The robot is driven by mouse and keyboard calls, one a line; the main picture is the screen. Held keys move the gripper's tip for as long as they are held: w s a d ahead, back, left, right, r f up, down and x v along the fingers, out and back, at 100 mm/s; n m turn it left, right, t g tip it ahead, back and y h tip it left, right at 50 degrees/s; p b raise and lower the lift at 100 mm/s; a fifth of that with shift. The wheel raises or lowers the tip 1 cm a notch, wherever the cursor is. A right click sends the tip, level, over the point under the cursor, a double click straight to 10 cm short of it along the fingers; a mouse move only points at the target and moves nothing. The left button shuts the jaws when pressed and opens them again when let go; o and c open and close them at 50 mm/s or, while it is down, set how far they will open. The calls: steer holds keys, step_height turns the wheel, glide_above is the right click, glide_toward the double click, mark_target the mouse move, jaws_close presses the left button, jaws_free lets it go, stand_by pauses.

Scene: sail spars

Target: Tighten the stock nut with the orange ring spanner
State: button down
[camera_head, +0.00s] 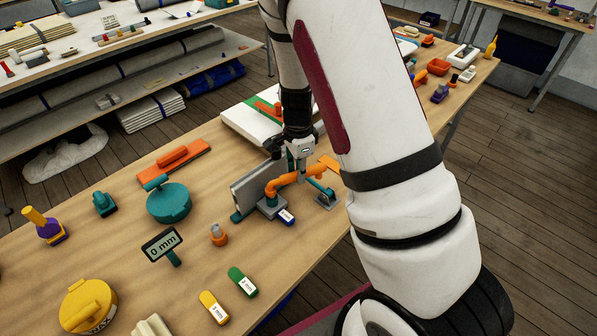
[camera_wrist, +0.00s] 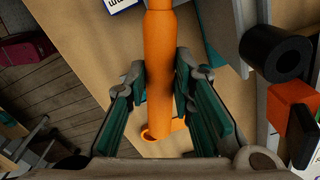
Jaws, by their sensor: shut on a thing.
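The orange ring spanner (camera_head: 284,183) lies across the fixture in the middle of the bench, roughly level. In the wrist view its orange shaft (camera_wrist: 159,45) runs up between the two green finger pads, with an open ring shape at the lower end. My gripper (camera_head: 302,167) is shut on the spanner's shaft; it also shows in the wrist view (camera_wrist: 163,80). The spanner's left end bends down over a grey block (camera_head: 272,207). The stock nut cannot be made out; the spanner's end may cover it.
A grey upright plate (camera_head: 256,185) stands just behind the spanner. A small display (camera_head: 162,245) reads 0 mm. The bench front between display and fixture is mostly clear.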

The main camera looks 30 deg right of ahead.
steer(key=shift+r, duration=0.3)
steer(key=shift+r+p, duration=0.7)
steer(key=shift+r, duration=1.65)
